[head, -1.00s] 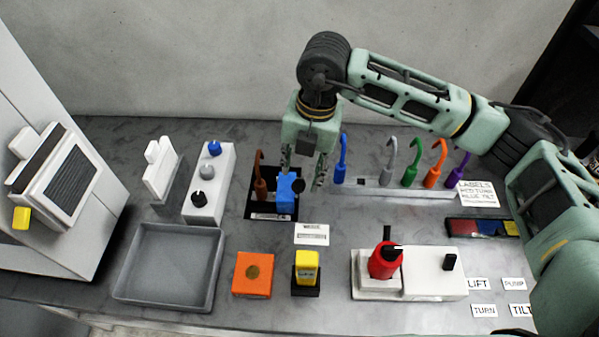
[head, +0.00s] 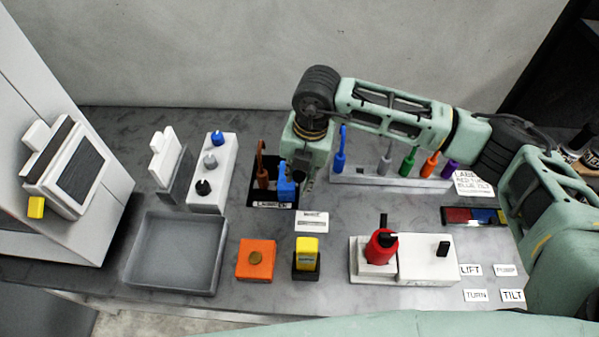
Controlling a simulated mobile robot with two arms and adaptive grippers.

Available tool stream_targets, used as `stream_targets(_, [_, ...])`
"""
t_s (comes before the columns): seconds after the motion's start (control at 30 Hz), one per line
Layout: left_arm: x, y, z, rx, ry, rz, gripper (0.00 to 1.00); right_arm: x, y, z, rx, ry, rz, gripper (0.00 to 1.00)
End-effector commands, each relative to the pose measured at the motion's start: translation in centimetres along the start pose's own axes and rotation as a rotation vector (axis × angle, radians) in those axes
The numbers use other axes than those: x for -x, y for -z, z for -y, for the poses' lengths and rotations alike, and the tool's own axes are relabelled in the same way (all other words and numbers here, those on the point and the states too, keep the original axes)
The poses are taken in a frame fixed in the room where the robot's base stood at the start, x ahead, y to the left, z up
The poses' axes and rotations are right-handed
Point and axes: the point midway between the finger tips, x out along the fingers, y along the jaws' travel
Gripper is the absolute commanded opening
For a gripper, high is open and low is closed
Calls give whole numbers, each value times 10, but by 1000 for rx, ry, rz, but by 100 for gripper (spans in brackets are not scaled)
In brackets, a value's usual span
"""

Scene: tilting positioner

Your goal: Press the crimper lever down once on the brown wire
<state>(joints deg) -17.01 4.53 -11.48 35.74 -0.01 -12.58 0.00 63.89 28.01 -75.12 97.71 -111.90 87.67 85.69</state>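The brown wire (head: 262,175) stands upright with a hooked top at the left of a black-based holder (head: 258,196). The blue crimper part (head: 284,188) is just right of the wire on the same base and looks upright and narrow. My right gripper (head: 304,172) points down at the right side of the blue part, very close to it; I cannot tell whether they touch. Its fingers overlap in this view, so their opening is unclear. I see nothing held in it. My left gripper is not in view.
A rack (head: 385,177) with several coloured hooked wires stands right of the crimper. A grey tray (head: 217,270), orange block (head: 256,260), yellow block (head: 307,256) and white unit with a red knob (head: 381,249) are in front. A white knob panel (head: 212,175) stands left.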

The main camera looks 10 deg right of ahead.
Motion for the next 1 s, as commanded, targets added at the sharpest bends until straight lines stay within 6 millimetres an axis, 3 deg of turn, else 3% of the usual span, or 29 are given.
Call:
stream_targets(0.2, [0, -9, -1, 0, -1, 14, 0, 0, 0, 0, 0, -2, 1, 0])
stream_targets(0.57, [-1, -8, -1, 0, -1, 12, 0, 0, 0, 0, 2, -3, 4, 0])
stream_targets(1.0, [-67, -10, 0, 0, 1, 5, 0, -33, 25, 7, 33, -30, 189, 0])
